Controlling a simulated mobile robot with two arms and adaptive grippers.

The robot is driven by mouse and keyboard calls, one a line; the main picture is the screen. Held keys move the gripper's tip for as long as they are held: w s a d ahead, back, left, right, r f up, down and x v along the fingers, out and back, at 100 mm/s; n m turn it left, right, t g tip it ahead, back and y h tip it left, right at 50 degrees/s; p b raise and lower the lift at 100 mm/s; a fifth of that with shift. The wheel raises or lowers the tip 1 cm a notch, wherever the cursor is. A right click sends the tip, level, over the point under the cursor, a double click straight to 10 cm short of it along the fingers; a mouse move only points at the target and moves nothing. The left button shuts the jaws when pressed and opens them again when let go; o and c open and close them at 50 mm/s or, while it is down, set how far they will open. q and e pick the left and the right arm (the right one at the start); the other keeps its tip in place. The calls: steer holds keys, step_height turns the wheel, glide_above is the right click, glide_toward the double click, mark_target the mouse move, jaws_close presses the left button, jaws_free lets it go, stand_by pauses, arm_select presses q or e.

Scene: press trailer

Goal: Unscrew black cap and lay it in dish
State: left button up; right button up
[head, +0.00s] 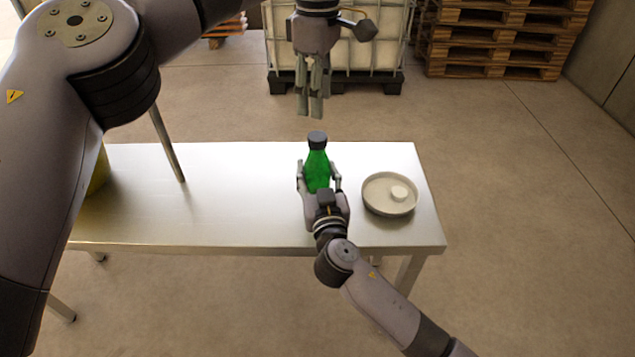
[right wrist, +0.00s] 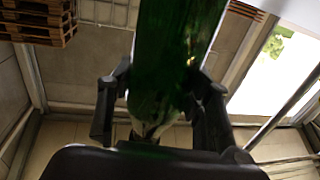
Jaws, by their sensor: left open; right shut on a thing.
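A green bottle (head: 317,172) with a black cap (head: 317,138) on its neck stands upright at the middle of the metal table. My right gripper (head: 319,182) is shut on the bottle's body from the near side. In the right wrist view the green bottle (right wrist: 172,60) fills the space between the fingers (right wrist: 160,95). My left gripper (head: 311,108) is above and behind the cap, fingers pointing down, apart from it and holding nothing.
The metal table (head: 230,215) has free room left of the bottle. A thin rod (head: 166,145) and a partly hidden yellow thing (head: 98,175) show at its left. A caged white tank (head: 375,40) and stacked wooden pallets (head: 500,40) stand on the floor behind.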

mark_target(318, 136)
arm_select(q)
steer(key=shift+m, duration=0.3)
steer(key=m, duration=0.4)
steer(key=shift+d, duration=0.1)
steer(key=m, duration=1.3)
steer(key=shift+f, duration=4.05)
